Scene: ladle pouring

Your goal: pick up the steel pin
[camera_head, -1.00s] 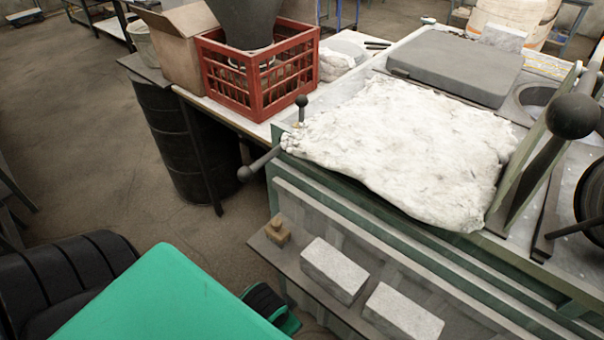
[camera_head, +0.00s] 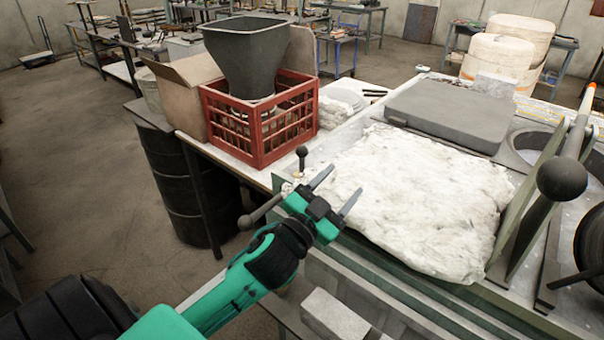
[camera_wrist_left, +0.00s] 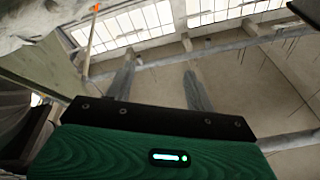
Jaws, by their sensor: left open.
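A small dark upright pin with a ball top (camera_head: 302,158) stands at the near left corner of the green-framed bench. A second dark bar with a ball end (camera_head: 262,210) sticks out to the left just below it. I cannot tell for certain which is the steel pin. My left gripper (camera_head: 343,180) is open and empty, its two fingers apart over the near left part of the white blanket (camera_head: 415,195), right of the upright pin. In the left wrist view my left gripper's fingers (camera_wrist_left: 158,72) are spread, with no pin between them. My right gripper is out of view.
A red crate (camera_head: 235,135) with a dark hopper (camera_head: 247,50) stands behind the pin. A grey slab (camera_head: 450,112) lies at the bench's back. A large ball-ended lever (camera_head: 562,178) rises at right. Pale blocks (camera_head: 335,318) sit below the front edge.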

